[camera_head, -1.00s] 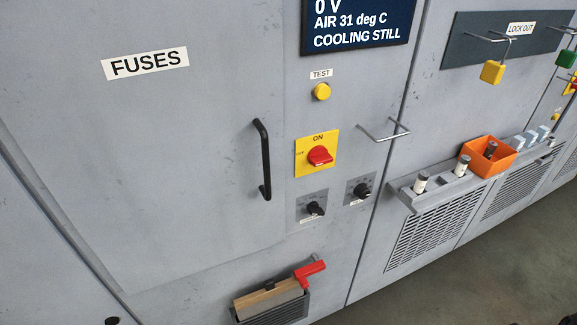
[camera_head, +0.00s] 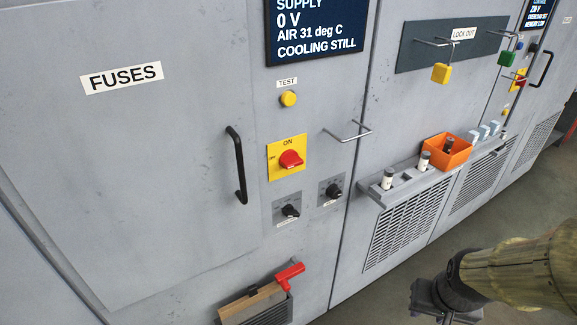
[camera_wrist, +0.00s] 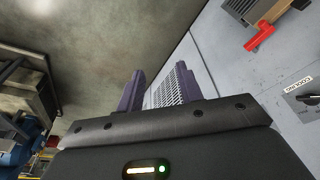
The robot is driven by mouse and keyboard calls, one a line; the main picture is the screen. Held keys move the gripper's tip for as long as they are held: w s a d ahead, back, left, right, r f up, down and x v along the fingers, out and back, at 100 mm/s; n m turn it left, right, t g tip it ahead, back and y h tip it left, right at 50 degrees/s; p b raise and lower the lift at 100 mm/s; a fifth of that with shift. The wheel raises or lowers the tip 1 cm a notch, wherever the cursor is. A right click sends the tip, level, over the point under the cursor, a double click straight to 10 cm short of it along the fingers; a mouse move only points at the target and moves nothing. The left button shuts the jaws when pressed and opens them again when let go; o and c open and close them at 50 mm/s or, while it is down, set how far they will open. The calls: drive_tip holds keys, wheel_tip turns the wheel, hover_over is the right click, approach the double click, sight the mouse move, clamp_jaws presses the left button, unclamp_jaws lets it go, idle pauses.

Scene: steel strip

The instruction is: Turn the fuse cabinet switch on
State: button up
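The fuse cabinet switch (camera_head: 290,159) is a red rotary knob on a yellow plate (camera_head: 273,165). The plate reads ON at the top and has a small label at its left. The knob looks turned sideways rather than up to ON. The cabinet door (camera_head: 120,180) is labelled FUSES and looks closed, with a black handle (camera_head: 237,165) left of the switch. My gripper (camera_head: 432,300) is low at the right in the head view, well away from the switch. In the wrist view its two fingers (camera_wrist: 160,84) stand apart with nothing between them. The switch is not in the wrist view.
A metal rail (camera_head: 348,132) juts out right of the switch. Two black knobs (camera_head: 291,210) sit below it. A ledge with an orange bin (camera_head: 447,150) is at the right. Open floor shows at lower right.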

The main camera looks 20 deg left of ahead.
drive_tip(key=o, duration=0.7)
drive_tip(key=shift+w, duration=0.25)
drive_tip(key=shift+c, duration=0.2)
drive_tip(key=w+t, duration=0.1)
drive_tip(key=w, duration=0.1)
drive_tip(key=w+a+r+n+t+b, duration=0.1)
drive_tip(key=w+t, duration=0.1)
drive_tip(key=w, duration=0.1)
drive_tip(key=w+a+n+t+b, duration=0.1)
drive_tip(key=w+t, duration=0.1)
drive_tip(key=shift+w+a+r+y, duration=0.2)
drive_tip(key=shift+w+a+y, duration=0.05)
drive_tip(key=shift+w+y, duration=0.05)
drive_tip(key=a+r+n+t+y+b, duration=0.1)
drive_tip(key=a+r+n+y, duration=0.1)
drive_tip(key=a+r+y, duration=0.2)
drive_tip(key=a+r+n+t+y+b, duration=0.1)
drive_tip(key=a+r+n+y+b, duration=0.1)
drive_tip(key=a, duration=0.6)
drive_tip(key=w+a+r+n+t+y+b, duration=0.1)
drive_tip(key=a+r+n+t+y, duration=0.1)
drive_tip(key=a+r+n+y, duration=0.2)
drive_tip(key=shift+a+r+y, duration=0.95)
drive_tip(key=shift+a+y, duration=0.15)
drive_tip(key=shift+y, duration=0.5)
drive_tip(key=shift+r, duration=0.1)
